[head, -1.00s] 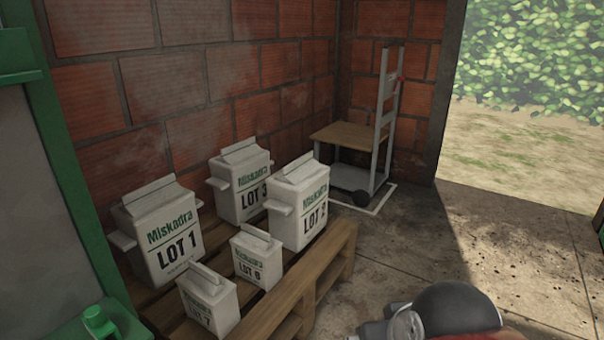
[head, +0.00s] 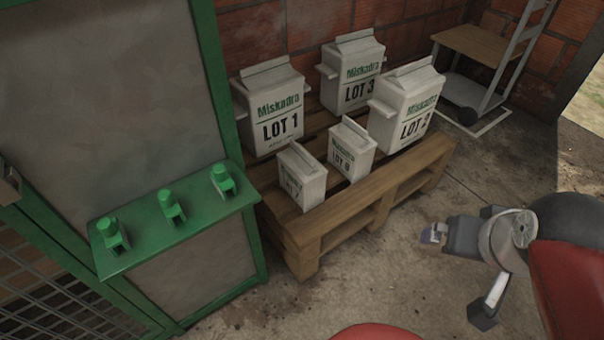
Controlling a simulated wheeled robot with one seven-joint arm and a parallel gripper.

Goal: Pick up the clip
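Three small green clip-like pieces stand in a row on a green ledge: a left one (head: 112,234), a middle one (head: 172,207) and a right one (head: 222,180). I cannot tell which of them is the clip. My gripper (head: 487,263) is at the lower right in the head view, over the concrete floor, well to the right of the ledge.
The green ledge (head: 190,232) juts from a green-framed grey panel (head: 100,90). A wooden pallet (head: 335,225) with several white Miskadra bags stands between ledge and gripper. Floor is clear in front of the pallet.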

